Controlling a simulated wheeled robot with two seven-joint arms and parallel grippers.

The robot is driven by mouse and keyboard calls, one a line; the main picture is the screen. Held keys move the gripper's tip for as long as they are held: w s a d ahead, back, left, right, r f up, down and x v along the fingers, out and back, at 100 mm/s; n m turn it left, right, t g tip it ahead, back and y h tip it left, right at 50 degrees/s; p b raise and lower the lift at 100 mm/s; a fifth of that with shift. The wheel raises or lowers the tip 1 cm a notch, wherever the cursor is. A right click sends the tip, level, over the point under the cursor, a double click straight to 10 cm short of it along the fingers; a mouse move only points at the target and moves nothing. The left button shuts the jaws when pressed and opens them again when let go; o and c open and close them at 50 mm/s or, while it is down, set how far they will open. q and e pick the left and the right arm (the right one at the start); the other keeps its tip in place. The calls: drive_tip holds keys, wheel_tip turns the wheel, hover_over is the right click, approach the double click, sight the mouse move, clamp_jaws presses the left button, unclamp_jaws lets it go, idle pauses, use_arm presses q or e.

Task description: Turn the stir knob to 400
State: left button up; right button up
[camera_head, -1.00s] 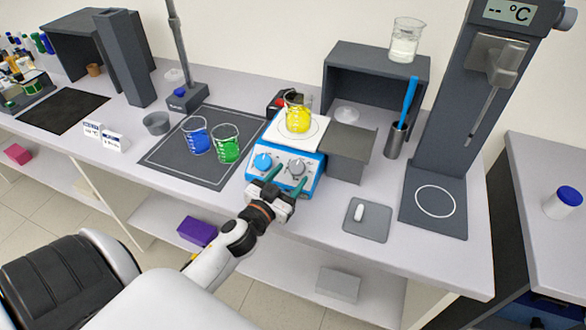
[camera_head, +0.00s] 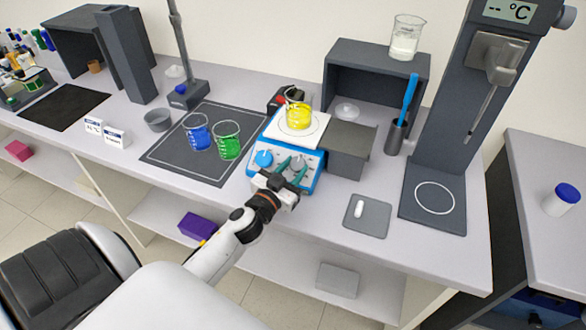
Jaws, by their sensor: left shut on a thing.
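The hotplate stirrer (camera_head: 312,181) has a blue body, a white top plate and two knobs on its sloped front. The blue knob (camera_head: 264,158) is on the left and is free. The grey knob (camera_head: 297,162) is on the right. My left gripper (camera_head: 292,167) reaches up from the front, with its green fingers shut on the grey knob, one on each side. The fingers partly hide the knob, and its scale and pointer are too small to read. A beaker of yellow liquid (camera_head: 298,117) stands on the top plate. My right gripper is not in view.
Beakers of blue (camera_head: 197,132) and green (camera_head: 227,141) liquid stand on a dark mat left of the stirrer. A grey box (camera_head: 347,152) stands close on its right. A grey pad with a white stir bar (camera_head: 359,208) lies farther right.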

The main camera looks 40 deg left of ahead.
use_arm(q)
drive_tip(key=m+h+p, duration=0.1)
drive_tip(key=m, duration=0.1)
drive_tip(key=m+h+p, duration=0.1)
drive_tip(key=h, duration=0.1)
drive_tip(key=a+m+g+h+p, duration=0.1)
drive_tip(key=m+h+p, duration=0.1)
drive_tip(key=shift+r+m, duration=0.3)
drive_tip(key=m+g+h+p, duration=0.1)
drive_tip(key=m, duration=0.1)
drive_tip(key=m+g+h+p, duration=0.1)
drive_tip(key=m+h, duration=0.1)
drive_tip(key=shift+w+a+m+g, duration=0.2)
drive_tip(key=shift+m+g, duration=0.1)
drive_tip(key=shift+g, duration=0.1)
drive_tip(key=m+g+h, duration=0.2)
drive_tip(key=m, duration=0.1)
drive_tip(key=shift+w+a+r, duration=0.1)
drive_tip(key=shift+w+a, duration=0.05)
drive_tip(key=shift+a, duration=0.05)
drive_tip(key=m+g, duration=0.1)
drive_tip(key=m+g+h, duration=0.1)
drive_tip(key=m, duration=0.1)
drive_tip(key=shift+w+r+g+p, duration=0.15)
drive_tip(key=shift+g+p, duration=0.15)
drive_tip(key=shift+g, duration=0.1)
drive_tip(key=shift+w+m+g, duration=0.2)
drive_tip(key=shift+m+g, duration=1.8)
drive_tip(key=shift+g, duration=0.1)
drive_tip(key=o, duration=1)
